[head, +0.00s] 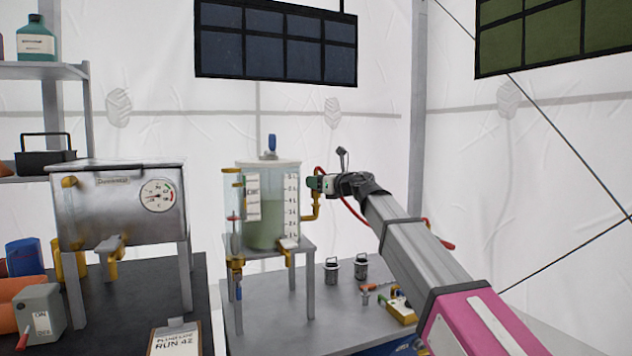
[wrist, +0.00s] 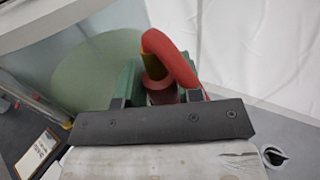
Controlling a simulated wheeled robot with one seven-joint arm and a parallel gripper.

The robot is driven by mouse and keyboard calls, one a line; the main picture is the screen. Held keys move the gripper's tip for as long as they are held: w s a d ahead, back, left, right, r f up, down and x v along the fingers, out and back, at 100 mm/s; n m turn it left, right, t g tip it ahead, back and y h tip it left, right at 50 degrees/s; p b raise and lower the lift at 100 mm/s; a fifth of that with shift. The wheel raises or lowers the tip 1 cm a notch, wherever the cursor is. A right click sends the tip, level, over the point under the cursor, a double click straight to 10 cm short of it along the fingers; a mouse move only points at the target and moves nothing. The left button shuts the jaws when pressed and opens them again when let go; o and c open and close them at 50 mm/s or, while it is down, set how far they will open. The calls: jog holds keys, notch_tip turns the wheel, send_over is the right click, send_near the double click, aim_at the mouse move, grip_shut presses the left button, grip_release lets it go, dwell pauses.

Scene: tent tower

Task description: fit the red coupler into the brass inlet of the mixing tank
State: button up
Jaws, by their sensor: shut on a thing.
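The mixing tank (head: 266,222), a clear cylinder of green liquid with a scale strip, stands on a grey stand. Its brass inlet (head: 314,208) rises as a bent pipe on the right side. My gripper (head: 316,183) is level with the top of this pipe, close beside it. In the wrist view its green fingers (wrist: 160,85) are shut on the red coupler (wrist: 163,97), partly hidden by the dark gripper bar. A red hose (wrist: 175,53) arches over it. A brass-coloured part (wrist: 153,66) shows just beyond the coupler; I cannot tell whether they touch.
A steel box with a gauge (head: 120,207) stands left of the tank. Two small metal canisters (head: 361,266) and a few valve parts (head: 400,308) lie on the grey table right of the stand. A clipboard (head: 174,340) lies at the front.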

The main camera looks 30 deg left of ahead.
jog(key=shift+f, duration=1)
jog(key=o, duration=1)
jog(key=d, duration=0.3)
jog(key=s+d, duration=0.1)
jog(key=d, duration=0.6)
jog(key=shift+s+d, duration=0.35)
jog(key=shift+d+f, duration=0.1)
